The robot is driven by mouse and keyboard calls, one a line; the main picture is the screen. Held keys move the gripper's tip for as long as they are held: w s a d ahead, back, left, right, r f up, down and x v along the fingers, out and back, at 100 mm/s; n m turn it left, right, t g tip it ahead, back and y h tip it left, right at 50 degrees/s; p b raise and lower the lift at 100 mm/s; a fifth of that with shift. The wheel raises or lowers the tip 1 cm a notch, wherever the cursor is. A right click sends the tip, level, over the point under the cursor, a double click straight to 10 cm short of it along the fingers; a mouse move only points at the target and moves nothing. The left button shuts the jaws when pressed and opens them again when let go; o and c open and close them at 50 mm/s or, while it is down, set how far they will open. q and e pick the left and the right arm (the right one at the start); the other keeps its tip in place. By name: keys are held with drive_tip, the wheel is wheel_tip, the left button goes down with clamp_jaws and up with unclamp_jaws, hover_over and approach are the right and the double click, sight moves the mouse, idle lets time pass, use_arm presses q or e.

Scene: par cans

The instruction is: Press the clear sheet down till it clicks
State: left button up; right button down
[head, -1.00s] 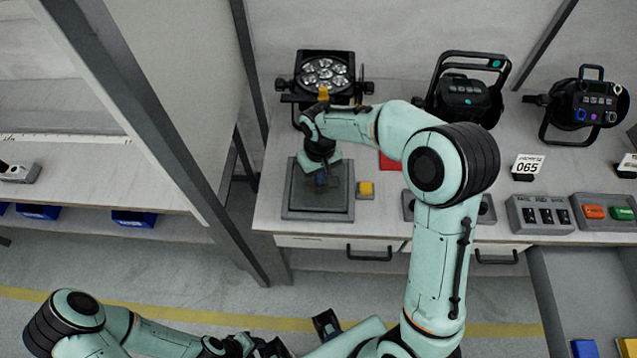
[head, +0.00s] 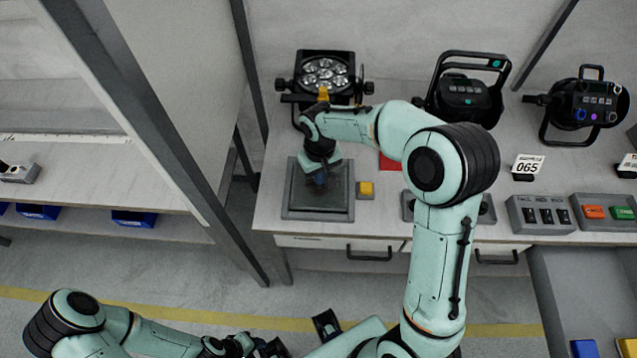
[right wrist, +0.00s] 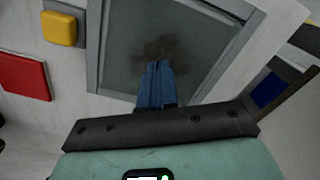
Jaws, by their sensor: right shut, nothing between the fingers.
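The clear sheet (head: 335,195) lies in a grey frame (head: 318,216) on the bench, and looks dark grey-green. In the right wrist view the sheet (right wrist: 205,55) shows a brownish smudge just beyond my fingertips. My right gripper (head: 320,182) is shut and empty, with blue fingers pointing down over the sheet's middle; in the right wrist view the fingers (right wrist: 157,68) are together. I cannot tell whether the tips touch the sheet. My left gripper (head: 262,347) is low at the bottom edge, away from the bench, and its jaws are unclear.
A yellow button block (head: 366,189) sits right of the frame, with a red piece (head: 390,162) behind it. A lamp with several lenses (head: 326,72) stands behind. More lamps (head: 463,98), switch boxes (head: 541,214) and an 065 tag (head: 528,165) are to the right.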

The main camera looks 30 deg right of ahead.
use_arm(q)
drive_tip(key=shift+s+f+b, duration=0.3)
drive_tip(key=shift+f+b, duration=0.3)
drive_tip(key=shift+f, duration=0.1)
use_arm(e)
drive_tip(key=shift+f, duration=1.05)
drive_tip(key=shift+r+p, duration=2.1)
drive_tip(key=shift+r, duration=1.5)
use_arm(q)
drive_tip(key=w+r, duration=0.2)
drive_tip(key=r, duration=0.3)
drive_tip(key=shift+w, duration=0.4)
drive_tip(key=shift+s+f, duration=0.1)
